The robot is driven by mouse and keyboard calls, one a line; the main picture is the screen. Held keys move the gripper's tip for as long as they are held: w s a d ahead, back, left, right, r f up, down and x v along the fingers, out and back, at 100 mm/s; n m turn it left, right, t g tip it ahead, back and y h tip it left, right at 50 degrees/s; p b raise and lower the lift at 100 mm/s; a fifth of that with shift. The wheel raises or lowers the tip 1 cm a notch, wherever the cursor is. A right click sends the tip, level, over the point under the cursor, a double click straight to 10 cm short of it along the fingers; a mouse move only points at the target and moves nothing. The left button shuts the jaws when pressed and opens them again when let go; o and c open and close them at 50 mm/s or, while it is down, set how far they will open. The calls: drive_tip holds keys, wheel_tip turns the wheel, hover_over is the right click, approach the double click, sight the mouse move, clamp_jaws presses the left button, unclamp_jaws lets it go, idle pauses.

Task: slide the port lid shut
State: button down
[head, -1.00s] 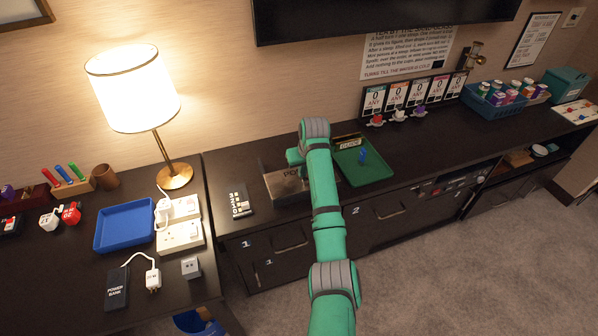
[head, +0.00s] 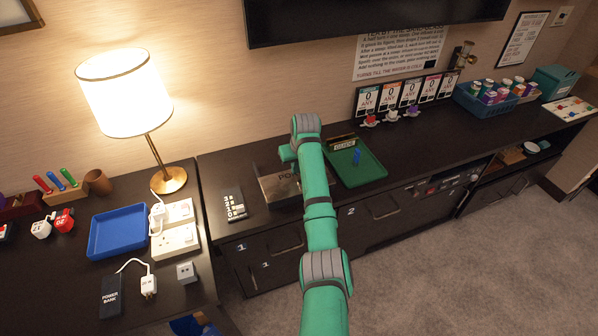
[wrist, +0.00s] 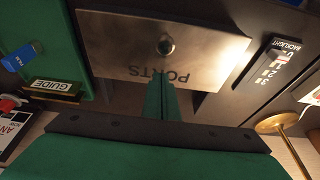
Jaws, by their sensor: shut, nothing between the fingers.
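The port lid (wrist: 165,45) is a brushed-metal plate marked PORTS, with a round dark knob (wrist: 166,46), in the wrist view. In the head view the lid (head: 276,188) lies on the dark counter, partly hidden by my arm. My gripper (wrist: 162,86) is shut and empty. Its fingertips are at the lettered edge of the lid, on the side away from the knob. I cannot tell whether they touch it. In the head view my fingers are hidden behind my arm. How much of the opening shows is unclear.
A green tray (head: 372,176) with a blue stick (head: 357,157) and a GUIDE block (wrist: 55,87) is right of the lid in the head view. A black switch panel (head: 234,205) is left of it. A lamp (head: 170,181) stands further left.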

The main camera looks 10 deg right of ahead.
drive_tip(key=shift+w+a+r, duration=0.2)
drive_tip(key=shift+w+r, duration=0.05)
drive_tip(key=shift+w, duration=0.1)
drive_tip(key=v, duration=0.9)
drive_tip(key=shift+r, duration=0.3)
drive_tip(key=shift+s, duration=0.2)
